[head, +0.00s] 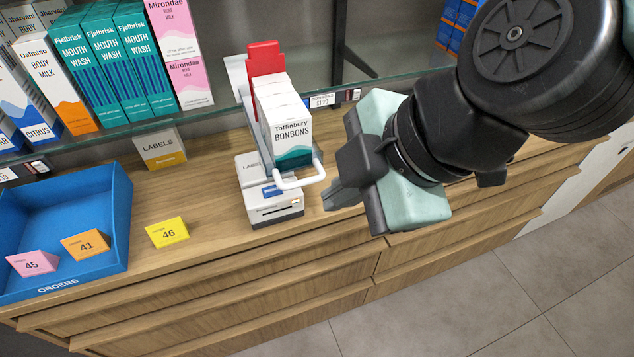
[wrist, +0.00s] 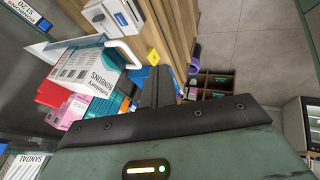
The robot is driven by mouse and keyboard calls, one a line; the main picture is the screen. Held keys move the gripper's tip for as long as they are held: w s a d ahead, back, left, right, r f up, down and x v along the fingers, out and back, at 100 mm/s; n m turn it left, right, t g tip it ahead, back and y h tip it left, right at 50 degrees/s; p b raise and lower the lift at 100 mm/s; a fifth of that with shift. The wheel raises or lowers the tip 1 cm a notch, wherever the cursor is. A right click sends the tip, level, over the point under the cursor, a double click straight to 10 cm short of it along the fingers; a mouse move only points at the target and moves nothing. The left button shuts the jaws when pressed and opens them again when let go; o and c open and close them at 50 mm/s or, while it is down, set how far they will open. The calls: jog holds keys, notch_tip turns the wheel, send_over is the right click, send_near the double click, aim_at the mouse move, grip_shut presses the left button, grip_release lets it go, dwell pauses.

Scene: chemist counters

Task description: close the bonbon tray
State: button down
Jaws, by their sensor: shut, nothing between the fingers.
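The bonbon tray has a white loop handle (head: 303,181) at its front and a red upright piece (head: 266,60) at its back. White Toffinbury Bonbons boxes (head: 290,130) stand in a row in it. The tray juts out past the glass shelf's front edge, over a white label printer (head: 275,207). My gripper (head: 335,197) is shut and empty, just right of the handle and apart from it in the head view. In the wrist view, the shut fingers (wrist: 157,86) are beside the handle (wrist: 128,52) and the bonbon boxes (wrist: 95,72).
A blue orders bin (head: 110,215) stands at the left of the wooden counter. A yellow 46 card (head: 167,232) and a labels box (head: 160,148) are between bin and printer. Open floor lies in front.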

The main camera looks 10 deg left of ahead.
aim_at(316, 181)
jog(key=w+a+f, duration=0.3)
jog(key=shift+w+a, duration=0.3)
jog(key=shift+w, duration=0.1)
jog(key=w+a+b, duration=0.1)
jog(key=w+a, duration=0.2)
jog(key=w, duration=0.2)
jog(key=w+a, duration=0.4)
jog(key=w, duration=0.2)
jog(key=w+a+b, duration=0.1)
jog(key=w+a, duration=0.2)
jog(key=w, duration=0.3)
jog(key=shift+a+f+b, duration=0.1)
jog(key=shift+a+b, duration=0.1)
jog(key=shift+b, duration=0.15)
jog(key=shift+w+a, duration=0.3)
jog(key=shift+w, duration=0.25)
jog(key=shift+w+r, duration=0.1)
jog(key=shift+r, duration=0.1)
